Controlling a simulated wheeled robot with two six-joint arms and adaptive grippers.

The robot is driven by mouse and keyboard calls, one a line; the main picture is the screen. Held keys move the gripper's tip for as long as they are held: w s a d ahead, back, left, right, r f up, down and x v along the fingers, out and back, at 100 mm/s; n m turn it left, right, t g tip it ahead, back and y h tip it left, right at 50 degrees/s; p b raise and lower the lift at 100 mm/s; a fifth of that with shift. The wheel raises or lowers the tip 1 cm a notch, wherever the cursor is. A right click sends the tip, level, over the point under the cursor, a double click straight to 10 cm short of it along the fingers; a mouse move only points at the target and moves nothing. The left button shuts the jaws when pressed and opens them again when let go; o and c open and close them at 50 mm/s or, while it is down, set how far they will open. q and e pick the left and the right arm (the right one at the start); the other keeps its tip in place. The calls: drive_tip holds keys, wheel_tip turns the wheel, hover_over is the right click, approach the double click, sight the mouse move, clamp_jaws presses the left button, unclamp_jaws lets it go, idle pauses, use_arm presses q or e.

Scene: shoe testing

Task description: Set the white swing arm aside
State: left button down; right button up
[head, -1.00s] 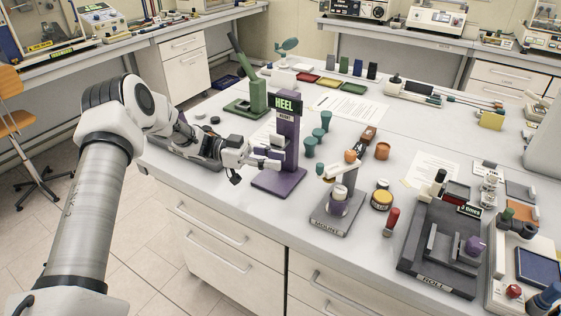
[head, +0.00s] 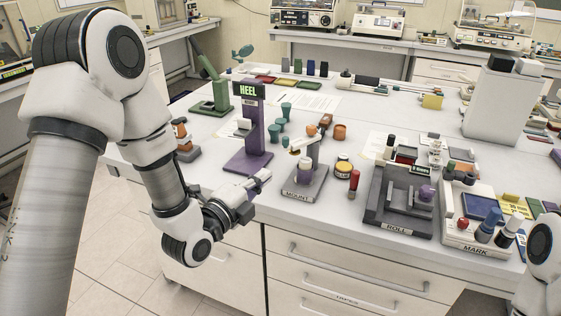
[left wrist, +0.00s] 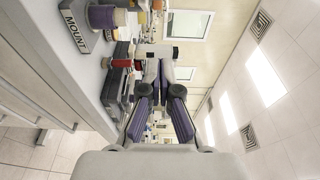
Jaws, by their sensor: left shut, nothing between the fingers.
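The white swing arm (head: 302,142) sits on top of the grey MOUNT stand (head: 291,190) in the head view, above a white-and-purple spool (head: 304,166). My left gripper (head: 264,181) is low at the table's front edge, left of the stand and apart from it, pointing right. It is shut and empty. In the left wrist view its fingertips (left wrist: 160,70) come together, with a white piece (left wrist: 156,52) past them that looks like the arm. My right gripper is out of view; only part of my right arm shows at the right edge.
The purple HEEL stand (head: 248,158) is behind and left of my left gripper. Right of the MOUNT stand are a yellow-banded jar (head: 343,168), a red-handled tool (head: 353,184) and the grey ROLL fixture (head: 385,218). Green cups (head: 275,135) stand behind.

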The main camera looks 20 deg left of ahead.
use_arm(q)
drive_tip(key=w+p, duration=0.4)
drive_tip(key=w, duration=1)
drive_tip(key=shift+f+p, duration=0.3)
drive_tip(key=shift+f, duration=0.05)
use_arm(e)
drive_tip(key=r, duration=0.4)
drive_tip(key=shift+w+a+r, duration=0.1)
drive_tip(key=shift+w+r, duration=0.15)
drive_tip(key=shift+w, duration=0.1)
use_arm(q)
drive_tip(key=shift+w, duration=0.1)
drive_tip(key=shift+a+f, duration=0.1)
drive_tip(key=shift+a, duration=0.05)
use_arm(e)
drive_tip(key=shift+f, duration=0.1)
